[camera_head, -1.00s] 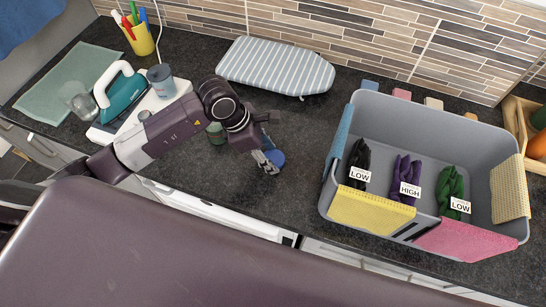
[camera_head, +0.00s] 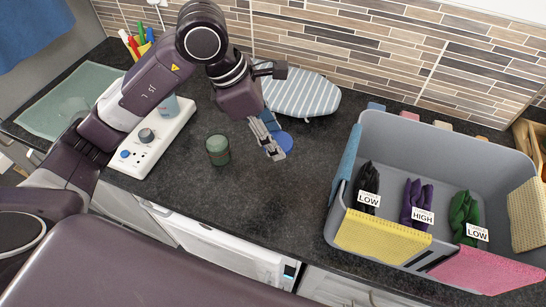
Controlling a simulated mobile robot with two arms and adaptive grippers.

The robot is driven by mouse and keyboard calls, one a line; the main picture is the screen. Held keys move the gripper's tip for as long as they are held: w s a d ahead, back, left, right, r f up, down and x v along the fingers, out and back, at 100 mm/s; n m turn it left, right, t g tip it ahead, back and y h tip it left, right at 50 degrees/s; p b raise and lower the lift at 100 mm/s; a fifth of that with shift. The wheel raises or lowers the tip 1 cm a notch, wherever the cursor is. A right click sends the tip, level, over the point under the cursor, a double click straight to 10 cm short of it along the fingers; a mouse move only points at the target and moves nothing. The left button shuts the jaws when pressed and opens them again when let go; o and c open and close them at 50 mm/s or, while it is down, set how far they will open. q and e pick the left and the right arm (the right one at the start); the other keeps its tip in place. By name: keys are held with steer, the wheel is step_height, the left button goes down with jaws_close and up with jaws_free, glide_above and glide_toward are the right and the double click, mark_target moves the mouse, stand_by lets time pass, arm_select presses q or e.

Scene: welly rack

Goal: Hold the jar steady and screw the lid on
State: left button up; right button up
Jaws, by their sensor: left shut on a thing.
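The green jar (camera_head: 218,151) stands upright on the dark counter, left of my left gripper. Its upper end looks dark; I cannot make out the thread. My left gripper (camera_head: 272,149) points down, its fingers shut on the blue lid (camera_head: 285,141). The lid shows as a round blue disc at the fingertips, partly hidden by them. It is right of the jar and apart from it. My right gripper is not in view.
A grey bin (camera_head: 440,150) with labelled gloves and coloured cloths fills the right. A striped ironing board (camera_head: 302,93) lies behind the lid. A white base with knobs (camera_head: 150,140) is left of the jar.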

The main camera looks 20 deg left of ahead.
arm_select(q)
steer(key=shift+r, duration=1.85)
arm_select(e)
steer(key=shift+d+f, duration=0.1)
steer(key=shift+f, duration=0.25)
arm_select(q)
steer(key=shift+s+d+f+m+g+b, duration=0.15)
steer(key=shift+s+f+m+g+b, duration=0.25)
steer(key=shift+m, duration=0.6)
steer(key=s+a+f+m+g+y+b, duration=0.1)
steer(key=s+a+f+m+g+y, duration=0.1)
steer(key=m, duration=0.8)
steer(key=s+a+f+m+g+y+b, duration=0.1)
steer(key=s+f+m, duration=0.4)
steer(key=m, duration=0.6)
steer(key=shift+a+f+g+y, duration=0.6)
steer(key=shift+a+f+g, duration=0.2)
steer(key=shift+a+g, duration=0.5)
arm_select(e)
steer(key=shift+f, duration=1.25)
arm_select(q)
steer(key=shift+s+d, duration=0.1)
steer(key=shift+d, duration=0.05)
